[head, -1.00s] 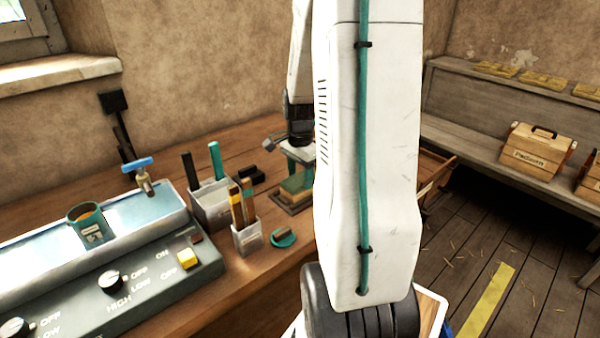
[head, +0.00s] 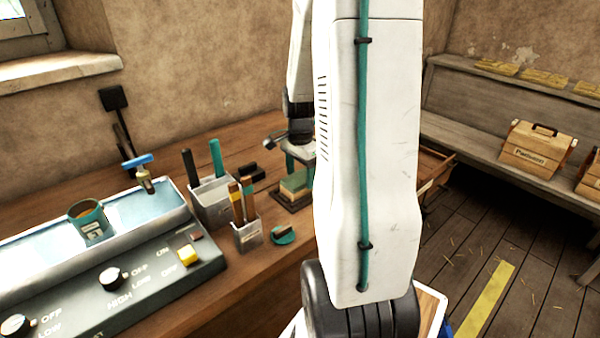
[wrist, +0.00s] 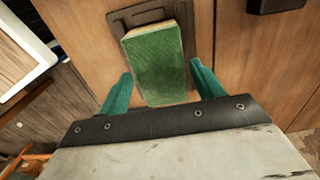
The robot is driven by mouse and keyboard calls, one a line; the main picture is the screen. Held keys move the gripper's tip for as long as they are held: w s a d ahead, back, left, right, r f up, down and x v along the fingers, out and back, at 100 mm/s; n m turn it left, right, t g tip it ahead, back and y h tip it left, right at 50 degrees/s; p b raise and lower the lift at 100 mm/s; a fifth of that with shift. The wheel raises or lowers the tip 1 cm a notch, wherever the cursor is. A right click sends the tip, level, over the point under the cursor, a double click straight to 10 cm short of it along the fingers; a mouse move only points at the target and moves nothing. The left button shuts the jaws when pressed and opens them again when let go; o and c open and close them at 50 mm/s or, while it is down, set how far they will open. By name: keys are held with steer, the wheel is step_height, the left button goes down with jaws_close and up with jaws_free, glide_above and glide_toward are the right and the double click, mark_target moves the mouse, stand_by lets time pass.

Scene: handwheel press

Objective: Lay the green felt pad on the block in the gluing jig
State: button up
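The green felt pad (wrist: 160,68) lies on top of the pale yellowish block (wrist: 142,30), covering nearly all of its top in the wrist view. The block sits in the dark gluing jig (wrist: 118,24) on the bench. In the head view the pad (head: 295,182) shows as a green top on the block (head: 288,193), within the jig (head: 292,207). My gripper (wrist: 162,72) is open, with one teal finger on each side of the pad and a narrow gap at each. In the head view my gripper (head: 299,162) is just above the block, partly hidden by my arm.
Left of the jig stand a brush holder (head: 247,236), a larger grey container (head: 212,203) and a small green dish (head: 284,236). A grey control unit (head: 150,280) with a trough and a green can (head: 90,222) fills the left bench. Dark pieces (head: 250,172) lie behind.

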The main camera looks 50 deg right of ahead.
steer(key=shift+o, duration=0.7)
step_height(320, 180, up, 8)
steer(key=shift+f, duration=0.1)
